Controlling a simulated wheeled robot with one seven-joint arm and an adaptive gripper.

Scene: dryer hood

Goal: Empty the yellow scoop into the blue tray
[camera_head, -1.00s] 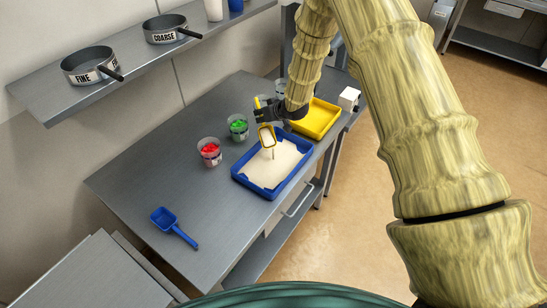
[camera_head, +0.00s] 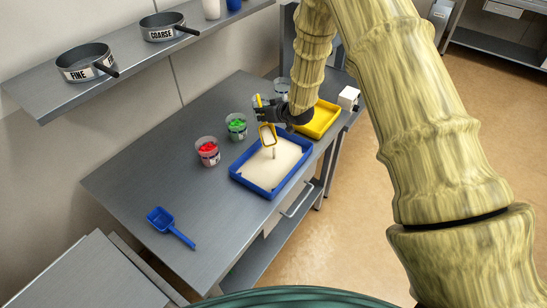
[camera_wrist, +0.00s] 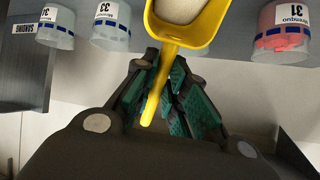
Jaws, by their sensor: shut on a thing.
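My gripper (camera_head: 268,108) is shut on the handle of the yellow scoop (camera_head: 268,136), above the blue tray (camera_head: 242,182). The scoop is tilted down over the tray, and a thin pale streak shows just below it. In the wrist view my gripper (camera_wrist: 165,95) grips the yellow handle, and the scoop (camera_wrist: 205,38) still holds pale material. The blue tray has a broad layer of pale, sand-like material in it.
A yellow tray (camera_head: 333,122) stands right of the gripper. Cups with red pieces (camera_head: 207,153) and green pieces (camera_head: 236,127) stand left of the blue tray. A blue scoop (camera_head: 170,228) lies at front left. Sieves marked FINE (camera_head: 85,62) and COARSE (camera_head: 162,27) sit on the shelf.

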